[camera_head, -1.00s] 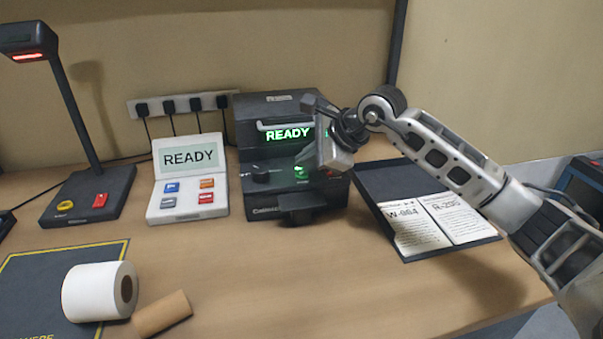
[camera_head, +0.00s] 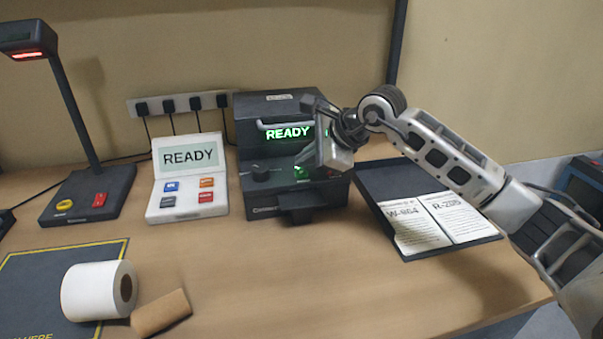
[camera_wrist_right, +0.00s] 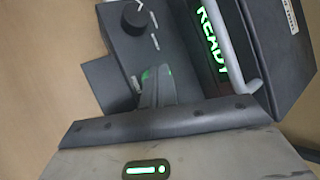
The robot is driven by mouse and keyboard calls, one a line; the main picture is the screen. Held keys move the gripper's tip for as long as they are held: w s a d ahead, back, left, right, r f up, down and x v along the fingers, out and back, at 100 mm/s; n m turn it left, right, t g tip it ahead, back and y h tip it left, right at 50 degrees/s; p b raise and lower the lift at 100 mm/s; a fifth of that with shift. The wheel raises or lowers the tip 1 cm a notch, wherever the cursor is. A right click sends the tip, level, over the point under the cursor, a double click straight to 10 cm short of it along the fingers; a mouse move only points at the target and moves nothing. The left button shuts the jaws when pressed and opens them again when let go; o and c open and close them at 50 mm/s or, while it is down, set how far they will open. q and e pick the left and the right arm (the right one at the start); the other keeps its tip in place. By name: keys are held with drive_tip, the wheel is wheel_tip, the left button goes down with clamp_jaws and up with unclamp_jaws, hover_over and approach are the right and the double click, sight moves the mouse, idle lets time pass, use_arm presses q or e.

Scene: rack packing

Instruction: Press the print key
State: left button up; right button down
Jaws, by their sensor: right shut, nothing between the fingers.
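The dark printer (camera_head: 268,205) stands at the back middle of the table, its screen (camera_head: 288,133) reading READY in green. A green-lit key (camera_head: 300,173) on its front panel, to the right of a black knob (camera_head: 260,173), appears to be the print key. My right gripper (camera_head: 306,160) is shut and empty, its tips at this key. In the right wrist view, the shut fingers (camera_wrist_right: 157,86) point at the panel beside a green glow and hide most of the key. I cannot tell whether they touch it. My left gripper is not in view.
A white keypad unit (camera_head: 187,215) with a READY display stands left of the printer. A black tray (camera_head: 372,183) with two labels lies to its right. A scanner stand (camera_head: 75,115), a white roll (camera_head: 90,291) and a cardboard core (camera_head: 161,312) are at left.

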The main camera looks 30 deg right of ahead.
sight(306, 174)
drive_tip(key=shift+f, duration=0.35)
drive_tip(key=shift+f+b, duration=0.4)
drive_tip(key=shift+b, duration=0.25)
idle(0.6)
drive_tip(key=shift+r+p, duration=0.45)
drive_tip(key=shift+r, duration=0.4)
drive_tip(key=shift+r, duration=0.2)
drive_tip(key=shift+r+p, duration=1.65)
drive_tip(key=shift+r, duration=0.7)
drive_tip(key=shift+f, duration=0.1)
